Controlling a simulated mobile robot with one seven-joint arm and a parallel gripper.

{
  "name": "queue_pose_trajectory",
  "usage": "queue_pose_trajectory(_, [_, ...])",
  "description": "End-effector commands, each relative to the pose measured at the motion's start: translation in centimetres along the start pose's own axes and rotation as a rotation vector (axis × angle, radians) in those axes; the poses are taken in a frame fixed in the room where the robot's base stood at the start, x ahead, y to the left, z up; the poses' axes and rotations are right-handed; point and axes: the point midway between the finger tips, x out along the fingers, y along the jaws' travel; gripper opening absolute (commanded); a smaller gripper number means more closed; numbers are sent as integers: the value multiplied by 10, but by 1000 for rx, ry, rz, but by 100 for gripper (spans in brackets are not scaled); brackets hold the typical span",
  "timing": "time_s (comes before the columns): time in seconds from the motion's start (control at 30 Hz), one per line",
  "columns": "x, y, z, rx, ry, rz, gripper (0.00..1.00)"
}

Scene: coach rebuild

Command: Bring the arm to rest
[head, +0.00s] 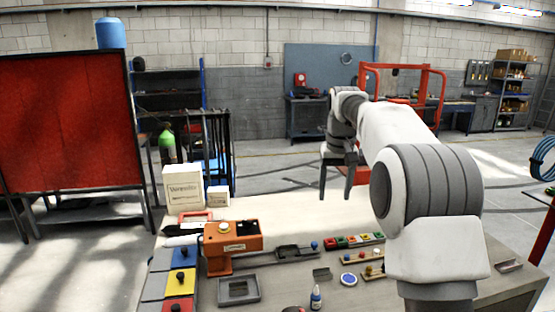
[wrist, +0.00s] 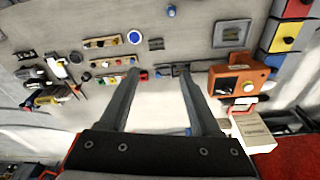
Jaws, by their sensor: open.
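My gripper (head: 337,178) hangs over the far side of the workbench (head: 265,210) in the head view, its fingers pointing down. In the wrist view my gripper (wrist: 166,78) shows two dark fingers spread apart with nothing between them. The pale bench top lies well below them. My arm reaches out from the right, bent at the elbow, clear of the things on the bench.
An orange box-like device (head: 235,240) and blue, red and yellow blocks stand at the bench's left. Behind are white boxes (head: 183,187).

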Motion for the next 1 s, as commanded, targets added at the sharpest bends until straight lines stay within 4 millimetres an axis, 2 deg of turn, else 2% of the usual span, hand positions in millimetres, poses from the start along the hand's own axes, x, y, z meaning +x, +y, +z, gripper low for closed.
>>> queue_pose_trajectory(0.03, [-15,0,12,-1,16,0,64])
queue_pose_trajectory(0.2, [-48,0,53,-3,61,-1,64])
queue_pose_trajectory(0.5, [-83,1,140,-7,143,-3,64])
queue_pose_trajectory(0.77, [-87,2,224,-11,213,-4,64])
queue_pose_trajectory(1.0, [-68,3,302,-14,277,-5,64])
